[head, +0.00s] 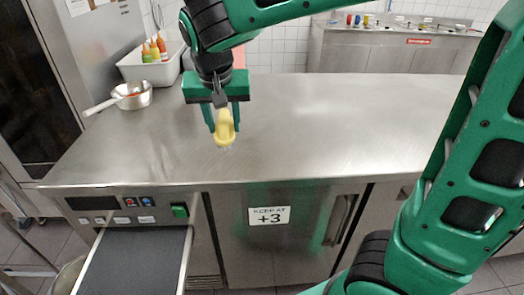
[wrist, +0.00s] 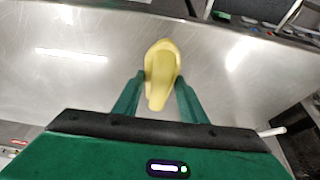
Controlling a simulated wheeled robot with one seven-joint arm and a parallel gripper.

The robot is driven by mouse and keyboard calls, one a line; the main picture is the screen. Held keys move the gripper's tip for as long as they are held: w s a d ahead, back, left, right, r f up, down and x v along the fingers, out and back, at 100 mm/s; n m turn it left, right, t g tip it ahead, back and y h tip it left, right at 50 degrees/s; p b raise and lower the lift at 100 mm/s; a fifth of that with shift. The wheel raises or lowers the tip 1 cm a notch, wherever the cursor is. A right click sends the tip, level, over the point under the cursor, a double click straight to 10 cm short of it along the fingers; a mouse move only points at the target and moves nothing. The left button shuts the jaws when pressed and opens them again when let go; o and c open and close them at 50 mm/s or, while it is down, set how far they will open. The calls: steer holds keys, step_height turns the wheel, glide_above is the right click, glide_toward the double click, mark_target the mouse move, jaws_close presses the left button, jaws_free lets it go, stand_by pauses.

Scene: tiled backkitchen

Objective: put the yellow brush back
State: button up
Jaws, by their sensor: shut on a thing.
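The yellow brush (head: 224,128) is between the fingers of my gripper (head: 224,118) in the head view. My gripper is shut on it and points down over the steel counter (head: 330,130). The brush also shows in the wrist view (wrist: 161,72), between the two green fingers of my gripper (wrist: 160,88). Its bristles are hardly visible. I cannot tell whether its lower end touches the counter or hangs just above it.
A steel saucepan (head: 133,96) and a white bin (head: 150,68) with sauce bottles (head: 154,48) stand at the counter's back left. A reddish thing (head: 239,57) is partly hidden behind my arm. The counter's middle and right are clear. A dark tray (head: 135,262) juts out at front left.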

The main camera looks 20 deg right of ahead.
steer(key=shift+s+d+r, duration=0.1)
steer(key=shift+s+r, duration=0.1)
steer(key=shift+s, duration=0.25)
steer(key=shift+d+f, duration=0.1)
steer(key=shift+d, duration=0.2)
steer(key=w+d+f, duration=0.2)
steer(key=d, duration=0.1)
steer(key=w+d+f, duration=0.2)
steer(key=d, duration=0.1)
steer(key=w+d+f, duration=0.2)
steer(key=d, duration=0.1)
steer(key=shift+w+f, duration=0.15)
steer(key=shift+f, duration=2.2)
steer(key=o, duration=1.1)
steer(key=v, duration=1.2)
